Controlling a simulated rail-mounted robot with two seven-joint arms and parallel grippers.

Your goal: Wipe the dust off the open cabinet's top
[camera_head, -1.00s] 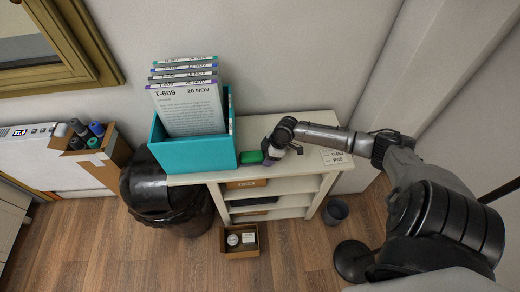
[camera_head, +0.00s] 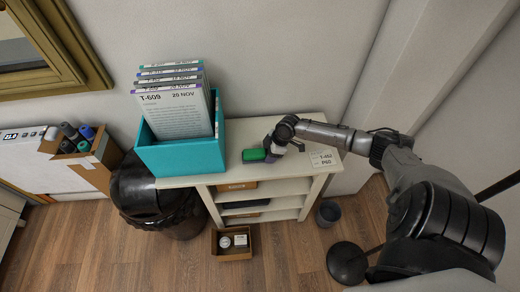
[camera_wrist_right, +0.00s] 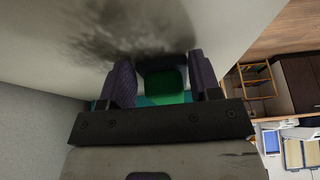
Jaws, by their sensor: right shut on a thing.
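The open white cabinet (camera_head: 232,195) stands against the wall with open shelves in its front. My right gripper (camera_head: 272,151) is low over its top, between the teal box and a paper label. It is shut on a green block (camera_head: 253,155), which is at or very near the top surface; exact contact is hard to tell. In the right wrist view the green block (camera_wrist_right: 165,86) sits between the two purple-grey fingers (camera_wrist_right: 163,84). A dark dust smear (camera_wrist_right: 110,42) shows on the pale top beyond the fingers. My left gripper is not in view.
A teal box (camera_head: 185,158) of upright cards stands on the left of the top. The label (camera_head: 324,160) lies on its right. A black bin (camera_head: 155,205) is left of the cabinet. A small carton (camera_head: 233,252) and grey pot (camera_head: 329,212) are on the floor.

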